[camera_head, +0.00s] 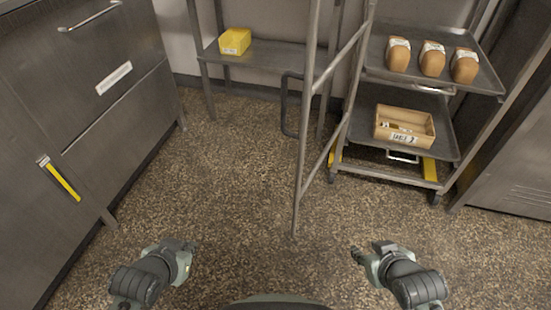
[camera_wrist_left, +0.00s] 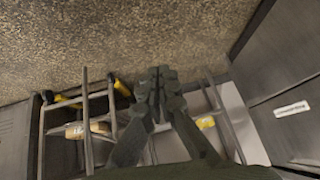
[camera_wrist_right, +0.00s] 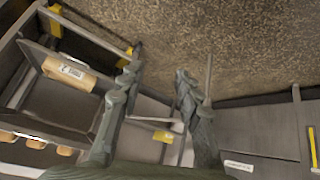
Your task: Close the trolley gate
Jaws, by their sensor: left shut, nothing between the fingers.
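The trolley (camera_head: 437,180) stands at the right of the head view, with trays on its shelves. Its gate (camera_head: 330,68), a tubular metal frame with slanting bars, stands open, reaching from the trolley's left side toward me. Its free lower end (camera_head: 296,232) is near the middle of the floor. My left gripper (camera_head: 192,247) is shut and empty, low and left of the gate, apart from it. Its closed fingers show in the left wrist view (camera_wrist_left: 156,72). My right gripper (camera_head: 357,253) is open and empty, low and right of the gate's end; its fingers are apart in the right wrist view (camera_wrist_right: 158,78).
A yellow box (camera_head: 235,41) sits on a metal shelf (camera_head: 275,55) behind. A steel cabinet (camera_head: 85,90) bounds the left. The speckled floor between is clear.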

